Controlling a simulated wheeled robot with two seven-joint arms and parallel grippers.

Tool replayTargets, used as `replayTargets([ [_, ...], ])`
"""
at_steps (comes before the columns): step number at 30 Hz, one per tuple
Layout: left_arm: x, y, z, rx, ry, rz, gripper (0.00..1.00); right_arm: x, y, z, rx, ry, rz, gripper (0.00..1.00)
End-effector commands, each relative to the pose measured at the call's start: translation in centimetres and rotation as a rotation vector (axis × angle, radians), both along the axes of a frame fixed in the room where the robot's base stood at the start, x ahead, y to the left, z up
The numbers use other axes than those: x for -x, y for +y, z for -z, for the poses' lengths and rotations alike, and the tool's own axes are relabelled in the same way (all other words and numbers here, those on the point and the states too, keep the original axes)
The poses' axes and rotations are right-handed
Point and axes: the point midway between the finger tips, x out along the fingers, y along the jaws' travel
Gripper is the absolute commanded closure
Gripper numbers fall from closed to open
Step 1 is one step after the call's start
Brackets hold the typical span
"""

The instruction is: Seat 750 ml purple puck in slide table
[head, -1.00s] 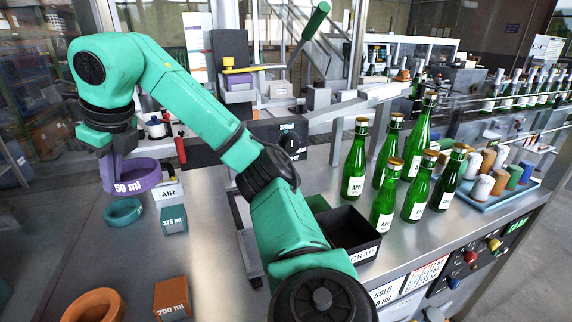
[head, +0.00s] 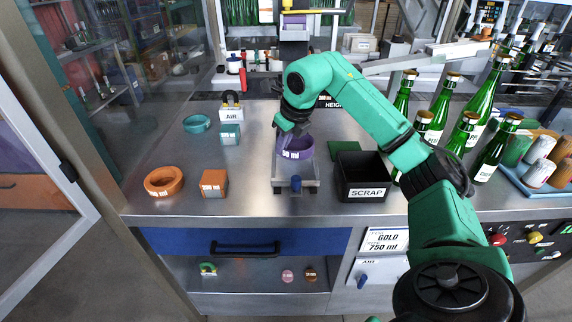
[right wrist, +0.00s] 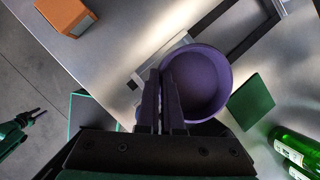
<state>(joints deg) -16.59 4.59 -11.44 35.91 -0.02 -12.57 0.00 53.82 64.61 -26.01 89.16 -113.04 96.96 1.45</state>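The purple puck (head: 297,150), a deep ring marked with "ml" text, is held by my right gripper (head: 296,128) over the slide table (head: 309,186). In the right wrist view, the gripper's dark fingers (right wrist: 161,100) are closed on one wall of the puck (right wrist: 201,84). The slide table is a grey plate with a blue knob in front, and the puck covers much of it. I cannot tell whether the puck touches the plate. Part of my left arm, perhaps with its gripper (right wrist: 34,117), shows small at the right wrist view's left edge.
The black scrap bin (head: 364,193) stands close right of the slide table, with a green block (head: 345,150) behind it. An orange ring (head: 163,181) and orange block (head: 213,184) lie left. A teal ring (head: 197,123) and block (head: 230,134) lie farther back. Green bottles (head: 433,130) stand right.

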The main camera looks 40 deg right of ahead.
Motion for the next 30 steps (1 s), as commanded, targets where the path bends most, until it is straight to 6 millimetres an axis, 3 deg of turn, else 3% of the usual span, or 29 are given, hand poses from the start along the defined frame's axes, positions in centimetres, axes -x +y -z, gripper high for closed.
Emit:
replayTargets([
  [10,1.3,0.1,-0.4,-0.002,0.021,0.0,0.58,0.1,0.0,6.1,0.0,0.001,0.0,1.0],
  [18,1.3,0.1,-0.2,-0.001,0.02,0.001,0.58,0.0,0.0,6.4,0.0,-0.003,0.0,1.0],
  [20,1.3,0.1,-0.2,-0.001,0.02,0.001,0.58,0.0,0.0,6.4,-0.001,-0.002,0.001,0.84],
  [30,1.1,0.0,-0.3,-0.001,0.018,0.0,0.58,0.0,0.0,6.1,-0.001,-0.003,0.001,0.84],
])
